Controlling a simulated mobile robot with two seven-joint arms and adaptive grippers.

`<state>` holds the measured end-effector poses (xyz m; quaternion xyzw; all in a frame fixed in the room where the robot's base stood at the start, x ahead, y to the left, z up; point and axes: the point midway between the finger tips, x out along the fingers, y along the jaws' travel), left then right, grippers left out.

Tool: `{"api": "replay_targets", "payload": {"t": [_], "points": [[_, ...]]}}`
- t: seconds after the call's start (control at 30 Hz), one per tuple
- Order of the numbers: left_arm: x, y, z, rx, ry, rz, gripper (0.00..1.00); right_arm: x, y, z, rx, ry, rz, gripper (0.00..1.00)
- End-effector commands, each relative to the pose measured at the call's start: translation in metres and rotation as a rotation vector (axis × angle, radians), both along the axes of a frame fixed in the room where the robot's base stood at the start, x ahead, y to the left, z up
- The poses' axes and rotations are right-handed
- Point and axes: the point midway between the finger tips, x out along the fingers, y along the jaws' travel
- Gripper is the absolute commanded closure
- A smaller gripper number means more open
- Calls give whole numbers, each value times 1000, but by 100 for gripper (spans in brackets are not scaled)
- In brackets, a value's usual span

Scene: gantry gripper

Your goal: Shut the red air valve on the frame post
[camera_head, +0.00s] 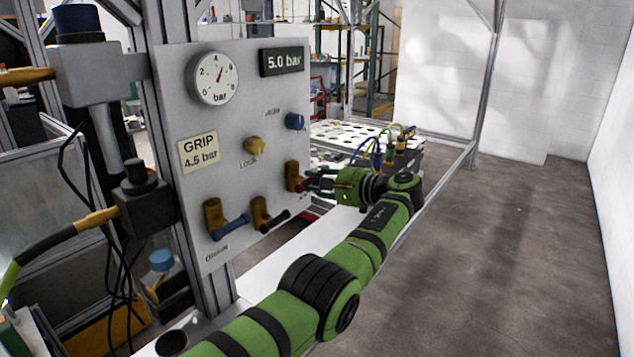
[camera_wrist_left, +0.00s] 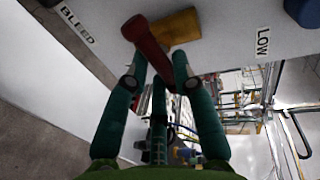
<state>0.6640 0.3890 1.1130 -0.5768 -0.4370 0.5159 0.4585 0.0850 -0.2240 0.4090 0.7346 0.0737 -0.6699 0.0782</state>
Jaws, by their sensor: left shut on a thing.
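The red air valve has a brass body (camera_head: 292,176) on the lower right of the grey panel. Its red handle (camera_head: 303,187) is small and partly hidden by my fingers in the head view. In the left wrist view the red handle (camera_wrist_left: 148,42) slants from the end of the brass body (camera_wrist_left: 176,27) down between the green fingers. My left gripper (camera_head: 314,182) is shut on the red handle, its fingertips (camera_wrist_left: 160,66) on either side of the handle's free end. My right gripper is not in view.
The panel (camera_head: 243,110) also bears a gauge (camera_head: 213,78), a yellow knob (camera_head: 254,146), a blue knob (camera_head: 295,121), a blue-handled valve (camera_head: 232,224) and a black-handled valve (camera_head: 272,218). A perforated table (camera_head: 345,131) stands behind. The floor (camera_head: 510,240) at right is clear.

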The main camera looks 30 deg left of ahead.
Motion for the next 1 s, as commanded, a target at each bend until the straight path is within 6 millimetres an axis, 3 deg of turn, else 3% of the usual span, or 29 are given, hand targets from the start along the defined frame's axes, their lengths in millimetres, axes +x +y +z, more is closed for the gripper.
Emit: {"api": "replay_targets", "payload": {"t": [0.7, 0.73, 0.77, 1.0], "points": [[-1, 1, -4, 1, 68, 5, 100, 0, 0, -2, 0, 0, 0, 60], [-1, 1, -4, 1, 68, 5, 66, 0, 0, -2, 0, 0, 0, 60], [-1, 1, -4, 1, 68, 4, 54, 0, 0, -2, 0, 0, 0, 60], [-1, 0, -2, 4, 64, 1, 52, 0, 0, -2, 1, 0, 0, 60]]}}
